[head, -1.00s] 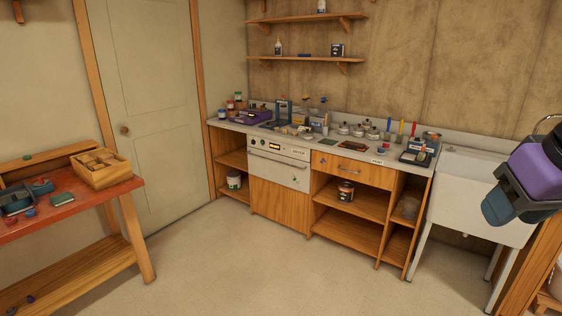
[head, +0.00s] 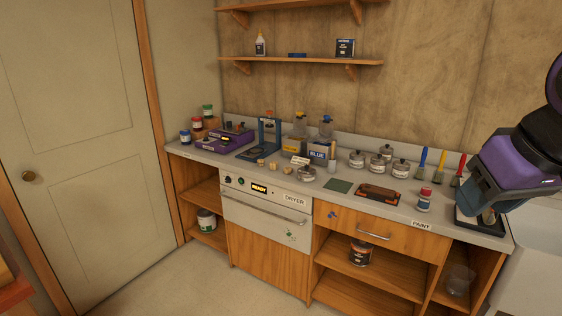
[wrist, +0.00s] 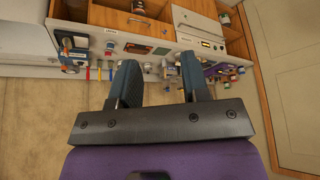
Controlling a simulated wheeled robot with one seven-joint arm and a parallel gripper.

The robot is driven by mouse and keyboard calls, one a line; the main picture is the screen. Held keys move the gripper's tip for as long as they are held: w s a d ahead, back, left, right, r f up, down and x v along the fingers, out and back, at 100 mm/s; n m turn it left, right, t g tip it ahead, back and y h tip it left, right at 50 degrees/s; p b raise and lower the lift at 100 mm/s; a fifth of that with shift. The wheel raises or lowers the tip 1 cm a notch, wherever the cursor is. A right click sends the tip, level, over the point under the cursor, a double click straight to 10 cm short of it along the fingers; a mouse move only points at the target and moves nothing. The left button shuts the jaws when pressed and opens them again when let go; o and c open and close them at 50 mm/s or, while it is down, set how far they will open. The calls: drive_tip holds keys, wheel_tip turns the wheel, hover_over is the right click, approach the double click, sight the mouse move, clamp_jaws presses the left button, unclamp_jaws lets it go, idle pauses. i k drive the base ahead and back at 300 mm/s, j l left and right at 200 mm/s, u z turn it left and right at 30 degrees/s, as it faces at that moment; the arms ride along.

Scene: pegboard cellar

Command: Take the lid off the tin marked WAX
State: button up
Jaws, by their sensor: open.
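No label reading WAX is legible in these views. Several small round silvery lidded tins stand on the counter in the head view: one at the front (head: 306,174), others grouped to its right (head: 400,168). A dark can (head: 361,252) stands on the open middle shelf below, and a white can (head: 207,221) on the left shelf; their labels are too small to read. A dark tin (head: 345,48) sits on the wall shelf. My gripper (wrist: 160,62) is open and empty in the wrist view; in the head view it hangs at the right, apart from these tins.
The dryer (head: 265,205) is built in below. A white sink (head: 535,240) is at right. Floor in front is clear.

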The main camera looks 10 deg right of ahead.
sight(306, 171)
drive_tip(key=i+u, duration=0.1)
drive_tip(key=i, duration=0.55)
drive_tip(key=i+l+u, duration=0.1)
drive_tip(key=i, duration=0.55)
drive_tip(key=i+l+u, duration=0.15)
drive_tip(key=i, duration=0.45)
drive_tip(key=i+l+u, duration=0.15)
drive_tip(key=k+j, duration=0.05)
